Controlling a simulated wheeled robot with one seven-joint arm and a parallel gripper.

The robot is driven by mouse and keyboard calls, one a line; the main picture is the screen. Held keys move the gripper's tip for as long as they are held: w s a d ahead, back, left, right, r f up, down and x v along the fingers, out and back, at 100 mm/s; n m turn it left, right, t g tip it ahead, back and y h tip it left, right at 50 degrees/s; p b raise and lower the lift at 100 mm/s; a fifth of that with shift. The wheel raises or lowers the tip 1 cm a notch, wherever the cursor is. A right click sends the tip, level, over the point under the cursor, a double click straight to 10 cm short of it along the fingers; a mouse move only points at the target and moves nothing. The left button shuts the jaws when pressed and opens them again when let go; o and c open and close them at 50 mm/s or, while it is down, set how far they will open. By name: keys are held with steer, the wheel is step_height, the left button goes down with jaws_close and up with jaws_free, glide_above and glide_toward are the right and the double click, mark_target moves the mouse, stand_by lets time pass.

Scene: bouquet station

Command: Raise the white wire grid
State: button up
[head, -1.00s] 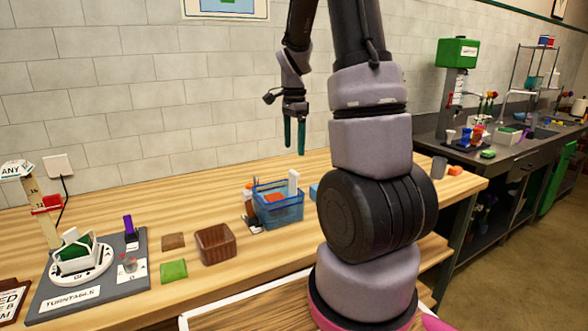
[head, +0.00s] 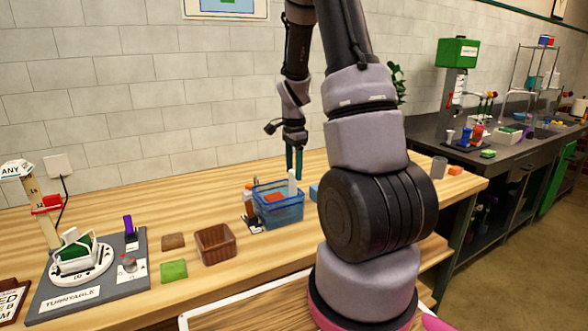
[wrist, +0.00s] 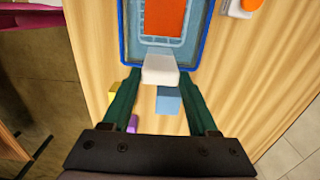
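I see nothing that is plainly a white wire grid. A white upright piece (head: 293,182) stands at the back right of the blue basket (head: 280,213). In the wrist view, the white piece (wrist: 160,69) shows end-on at the rim of the basket (wrist: 125,45), between my fingers in the picture. My gripper (head: 294,172) points down above that side of the basket. It also shows in the wrist view (wrist: 161,82), with its two green fingers apart. I cannot tell whether they touch the white piece. An orange item (wrist: 165,17) lies in the basket.
A brown wooden box (head: 215,244), a green square (head: 173,271) and a turntable station (head: 88,275) stand to the left. A blue block (wrist: 168,101) is near the basket. The wooden table between the basket and the wall is clear.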

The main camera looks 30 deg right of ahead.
jaws_close()
steer(key=shift+w+r, duration=0.15)
steer(key=shift+r, duration=3.85)
steer(key=o, duration=1)
jaws_free()
step_height(320, 180, up, 11)
steer(key=shift+f, duration=0.1)
